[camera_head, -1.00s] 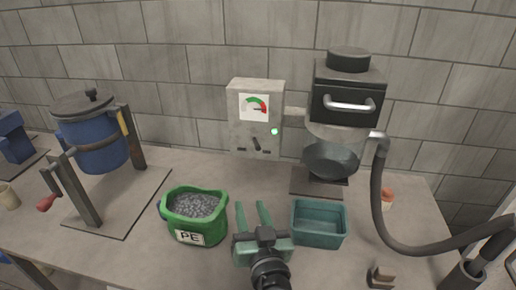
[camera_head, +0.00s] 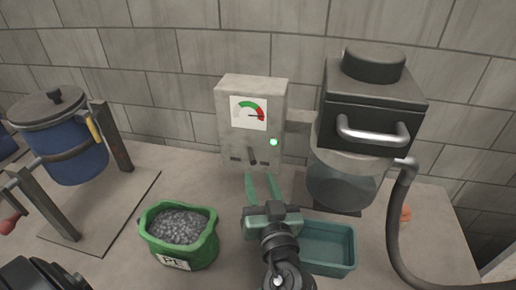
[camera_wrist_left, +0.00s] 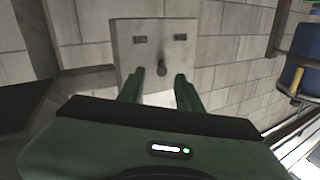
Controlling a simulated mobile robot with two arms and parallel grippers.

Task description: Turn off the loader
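The loader's grey control box (camera_head: 232,150) is on the wall side of the table, joined by a pipe to the black-topped hopper (camera_head: 366,110). It has a gauge (camera_head: 248,113) with its needle toward the red, a lit green lamp (camera_head: 273,142) and a small dark lever (camera_head: 252,156) between two slots. My left gripper (camera_head: 263,182) is open and empty, its green fingers pointing at the box just below the lever. In the left wrist view, the lever (camera_wrist_left: 162,70) appears between the fingertips (camera_wrist_left: 158,84), apparently without contact.
A green bag of grey pellets (camera_head: 180,224) stands left of my left gripper, and a teal tray (camera_head: 343,262) lies to its right. A blue drum on a stand (camera_head: 72,150) is at far left. A black hose (camera_head: 397,220) hangs at right.

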